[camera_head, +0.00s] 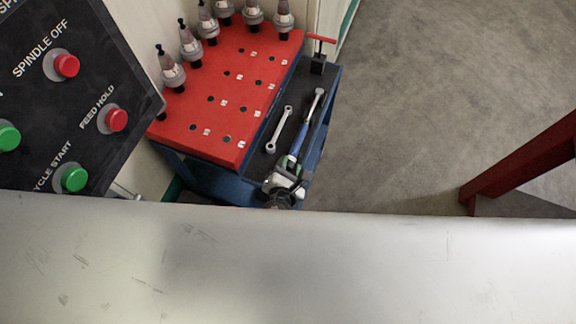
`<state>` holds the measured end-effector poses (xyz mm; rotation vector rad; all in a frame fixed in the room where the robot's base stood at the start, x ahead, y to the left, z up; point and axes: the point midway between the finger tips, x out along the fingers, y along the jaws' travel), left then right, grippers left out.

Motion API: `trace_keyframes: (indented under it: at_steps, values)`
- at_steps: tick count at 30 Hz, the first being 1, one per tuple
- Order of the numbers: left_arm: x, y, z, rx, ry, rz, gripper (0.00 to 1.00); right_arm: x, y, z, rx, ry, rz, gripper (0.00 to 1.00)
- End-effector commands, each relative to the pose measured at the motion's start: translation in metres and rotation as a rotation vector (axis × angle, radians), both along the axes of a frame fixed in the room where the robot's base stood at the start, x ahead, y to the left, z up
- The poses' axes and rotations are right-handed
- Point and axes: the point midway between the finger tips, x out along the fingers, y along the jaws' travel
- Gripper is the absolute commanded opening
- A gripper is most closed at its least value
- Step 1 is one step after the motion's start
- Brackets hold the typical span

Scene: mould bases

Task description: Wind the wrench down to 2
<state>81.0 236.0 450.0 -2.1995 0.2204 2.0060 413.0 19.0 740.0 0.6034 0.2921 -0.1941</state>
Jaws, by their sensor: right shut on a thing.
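The torque wrench (302,135) lies on the dark strip at the right of the tool cart, its ratchet head (319,92) toward the back and its handle toward me. The gripper covers the end of the handle, and any scale or number on the wrench is too small to read. My left gripper is not in view.
A shorter spanner (279,130) lies left of the wrench. The red rack (215,118) holds several tool holders along its back and left. A red-handled clamp (318,62) stands behind. A control panel (90,60) is at left, and a large pale surface (300,265) fills the front.

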Motion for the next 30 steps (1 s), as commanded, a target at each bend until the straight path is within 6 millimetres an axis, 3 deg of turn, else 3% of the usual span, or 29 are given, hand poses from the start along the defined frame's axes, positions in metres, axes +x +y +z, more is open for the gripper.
trace_keyframes:
  at_steps: [7,8,12,30]
  values:
    - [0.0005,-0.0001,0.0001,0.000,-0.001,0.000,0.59,0.0002,-0.0003,0.0002,-0.001,-0.001,0.000,0.09]
    - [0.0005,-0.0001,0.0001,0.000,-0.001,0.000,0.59,0.0002,-0.0003,0.0002,-0.001,0.000,-0.001,0.36]
    - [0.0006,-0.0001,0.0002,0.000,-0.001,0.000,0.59,0.0002,-0.0003,0.0002,-0.001,0.000,-0.001,0.58]
    - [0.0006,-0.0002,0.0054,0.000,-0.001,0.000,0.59,-0.0004,-0.0008,0.0009,-0.040,0.014,-0.002,0.59]
